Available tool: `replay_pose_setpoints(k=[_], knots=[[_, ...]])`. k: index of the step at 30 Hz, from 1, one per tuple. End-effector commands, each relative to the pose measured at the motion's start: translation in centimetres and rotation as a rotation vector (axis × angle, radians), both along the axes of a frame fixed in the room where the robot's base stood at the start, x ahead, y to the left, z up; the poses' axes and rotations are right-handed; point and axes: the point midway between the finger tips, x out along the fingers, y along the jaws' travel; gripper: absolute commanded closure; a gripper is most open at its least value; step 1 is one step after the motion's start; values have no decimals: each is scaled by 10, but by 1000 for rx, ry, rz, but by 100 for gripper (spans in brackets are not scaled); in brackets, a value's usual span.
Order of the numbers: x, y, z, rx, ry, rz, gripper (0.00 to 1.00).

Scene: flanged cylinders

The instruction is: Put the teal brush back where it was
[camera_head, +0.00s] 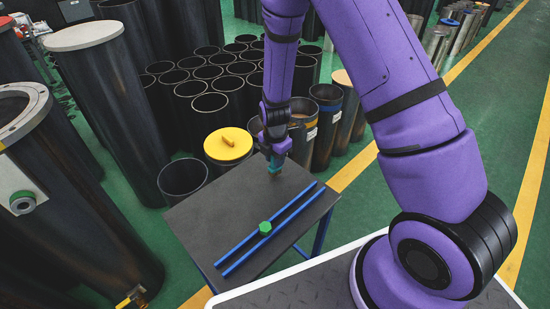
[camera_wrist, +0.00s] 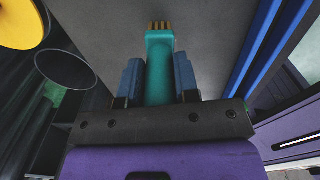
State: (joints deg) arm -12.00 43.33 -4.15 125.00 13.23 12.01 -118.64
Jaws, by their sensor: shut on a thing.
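The teal brush (camera_wrist: 160,72) is between the two blue-grey fingers of my gripper (camera_wrist: 160,85) in the wrist view. Its tan bristles (camera_wrist: 160,26) point away from my gripper toward the grey tabletop. In the head view my gripper (camera_head: 274,158) is over the back part of the small dark table (camera_head: 215,215), with a bit of the teal brush (camera_head: 275,167) showing below it. I cannot tell whether the bristles touch the tabletop.
Two blue rails (camera_head: 268,229) run along the table, with a green hexagonal piece (camera_head: 265,228) by them. A yellow lid (camera_head: 228,146) and an open black cylinder (camera_head: 183,180) stand beyond the table. Several dark cylinders crowd behind. The table's left part is bare.

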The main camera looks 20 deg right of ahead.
Motion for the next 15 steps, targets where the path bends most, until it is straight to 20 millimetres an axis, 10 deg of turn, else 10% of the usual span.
replay_pose_setpoints(k=[15], knots=[[0, 0, -7, 0, 0, 1, 95]])
